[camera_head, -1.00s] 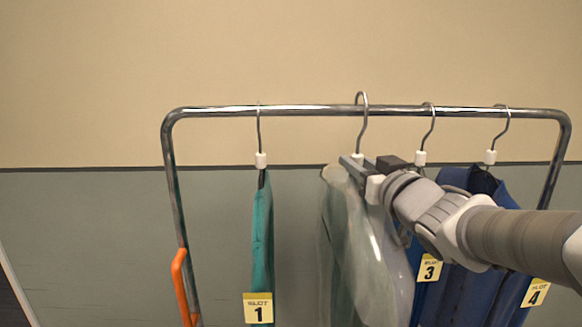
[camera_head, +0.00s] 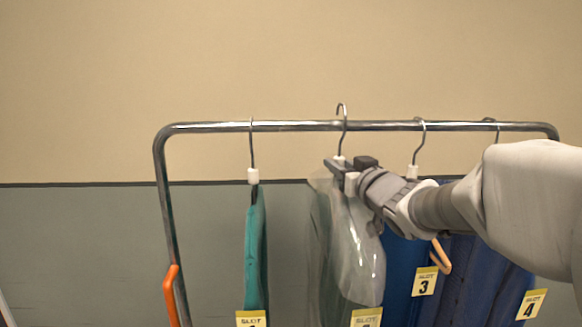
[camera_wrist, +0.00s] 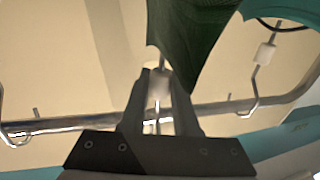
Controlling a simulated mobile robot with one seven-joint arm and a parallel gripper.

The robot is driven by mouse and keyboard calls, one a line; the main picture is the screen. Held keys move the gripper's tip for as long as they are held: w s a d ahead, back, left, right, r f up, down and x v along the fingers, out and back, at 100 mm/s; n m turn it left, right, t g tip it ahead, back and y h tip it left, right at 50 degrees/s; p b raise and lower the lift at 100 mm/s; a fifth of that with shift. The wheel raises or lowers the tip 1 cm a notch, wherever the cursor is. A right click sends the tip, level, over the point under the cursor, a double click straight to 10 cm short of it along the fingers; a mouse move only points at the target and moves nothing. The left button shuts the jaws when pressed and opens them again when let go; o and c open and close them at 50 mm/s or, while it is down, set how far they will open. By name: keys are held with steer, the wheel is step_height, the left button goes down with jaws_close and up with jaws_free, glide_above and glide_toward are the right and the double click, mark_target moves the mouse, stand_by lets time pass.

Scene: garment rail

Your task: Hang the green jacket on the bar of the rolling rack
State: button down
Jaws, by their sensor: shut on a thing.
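My gripper (camera_head: 340,168) is shut on the white collar (camera_wrist: 158,84) of a hanger. The green jacket hangs below it, inside what looks like a clear cover (camera_head: 357,262) in the head view; its dark green cloth (camera_wrist: 203,35) shows in the wrist view. The hanger's hook (camera_head: 342,112) stands upright at the bar (camera_head: 295,126) of the rolling rack, its curved top above the bar. I cannot tell whether the hook rests on the bar. The bar also crosses the wrist view (camera_wrist: 80,122), behind the fingers.
A teal garment (camera_head: 255,255) hangs to the left, above the slot 1 tag (camera_head: 251,319). Blue garments (camera_head: 465,285) hang to the right, near the slot 3 tag (camera_head: 424,281) and slot 4 tag (camera_head: 530,304). The slot 2 tag (camera_head: 366,318) shows below the cover. Bar sections between hooks are free.

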steer(key=shift+w+r, duration=0.15)
steer(key=shift+w, duration=1.15)
steer(key=shift+w+f, duration=0.2)
steer(key=shift+f, duration=0.1)
steer(key=shift+s+f+b, duration=0.1)
steer(key=shift+f+b, duration=0.8)
